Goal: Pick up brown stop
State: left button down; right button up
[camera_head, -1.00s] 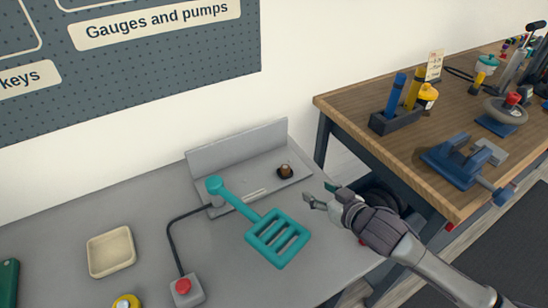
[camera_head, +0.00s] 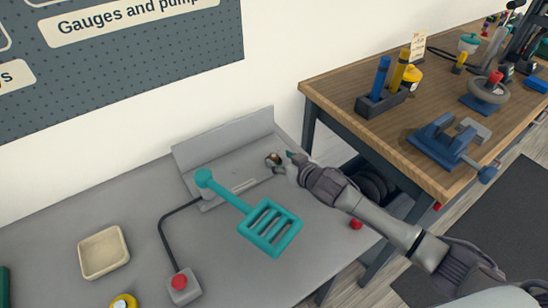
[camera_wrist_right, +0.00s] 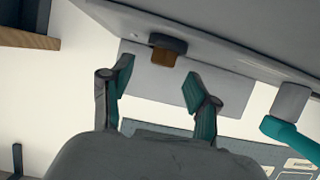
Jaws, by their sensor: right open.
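The brown stop (camera_head: 272,158) is a small brown and dark piece on the grey fixture plate near its upright back wall, partly covered by my gripper in the head view. In the right wrist view the brown stop (camera_wrist_right: 166,54) shows as a brown block with a dark grey part, beyond the fingertips and roughly between them. My right gripper (camera_head: 284,162) is right beside it, at the stop's right. In the wrist view the right gripper (camera_wrist_right: 158,84) is open, with nothing between its teal-padded fingers. My left gripper is not in view.
A teal slotted paddle on an arm (camera_head: 270,229) lies just left of and nearer than my right gripper. A red button box (camera_head: 183,287), a cream tray (camera_head: 103,253) and a small red piece (camera_head: 355,224) are on the grey bench. A wooden bench (camera_head: 350,122) stands at right.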

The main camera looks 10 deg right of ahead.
aim_at(275, 156)
jog(key=x, duration=0.3)
jog(key=shift+a, duration=0.15)
jog(key=c, duration=1.1)
jog(key=shift+o, duration=0.2)
